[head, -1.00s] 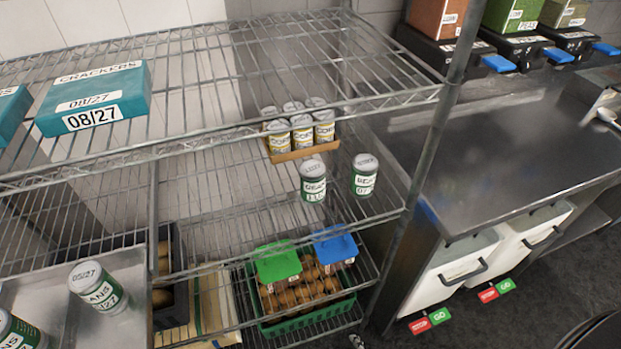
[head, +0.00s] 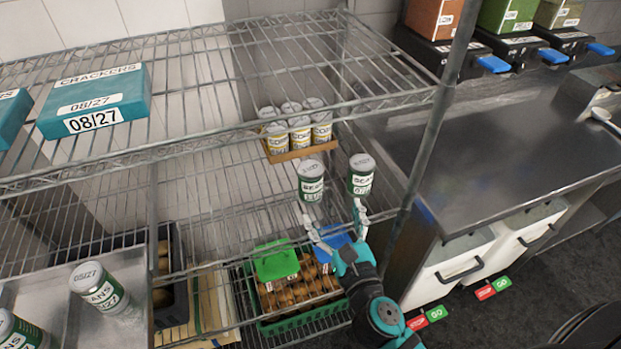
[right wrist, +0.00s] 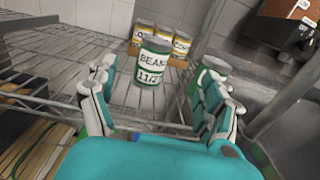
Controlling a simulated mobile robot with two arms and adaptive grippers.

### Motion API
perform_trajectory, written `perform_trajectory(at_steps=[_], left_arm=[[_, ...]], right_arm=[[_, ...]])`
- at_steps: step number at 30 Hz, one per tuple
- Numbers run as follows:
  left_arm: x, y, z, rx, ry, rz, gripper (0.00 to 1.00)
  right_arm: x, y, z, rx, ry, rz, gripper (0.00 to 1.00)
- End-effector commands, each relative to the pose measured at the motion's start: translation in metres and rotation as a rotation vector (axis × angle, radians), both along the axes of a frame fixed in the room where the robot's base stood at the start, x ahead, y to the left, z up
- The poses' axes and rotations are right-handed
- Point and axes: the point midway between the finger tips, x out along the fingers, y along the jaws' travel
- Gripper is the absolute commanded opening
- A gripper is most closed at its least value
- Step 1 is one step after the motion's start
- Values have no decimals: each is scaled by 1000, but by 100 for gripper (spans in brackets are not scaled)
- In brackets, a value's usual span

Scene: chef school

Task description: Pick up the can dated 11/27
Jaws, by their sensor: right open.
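A green and white can (head: 311,180) stands upright on the middle wire shelf in the head view. In the right wrist view this can (right wrist: 151,62) reads "BEANS" and "11/27", its last digit partly unclear. A second green can (head: 361,175) stands close to its right; it also shows in the right wrist view (right wrist: 214,66), partly hidden by a finger. My right gripper (head: 334,214) is open and empty at the shelf's front edge, pointing toward the cans. In the right wrist view the 11/27 can lies ahead, between the spread fingers. My left gripper is not in view.
Yellow-labelled corn cans (head: 298,127) stand in a carton behind the beans cans. The upper wire shelf (head: 230,130) lies above. A shelf post (head: 428,150) rises at the right. A green crate (head: 300,318) with green and blue items sits below.

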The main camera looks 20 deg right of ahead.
Motion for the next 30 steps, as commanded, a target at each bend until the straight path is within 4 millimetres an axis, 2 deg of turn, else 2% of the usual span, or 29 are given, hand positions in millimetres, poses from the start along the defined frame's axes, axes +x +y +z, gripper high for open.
perform_trajectory(at_steps=[1,9,17,25,30], left_arm=[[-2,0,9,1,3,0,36],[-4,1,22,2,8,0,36],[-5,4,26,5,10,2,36],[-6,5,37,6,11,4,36],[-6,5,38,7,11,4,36]], right_arm=[[13,0,6,1,-3,-1,83],[66,-1,3,4,0,-1,83],[85,0,2,4,1,-1,83],[123,6,6,4,1,-1,83],[133,6,4,4,2,-1,83]])
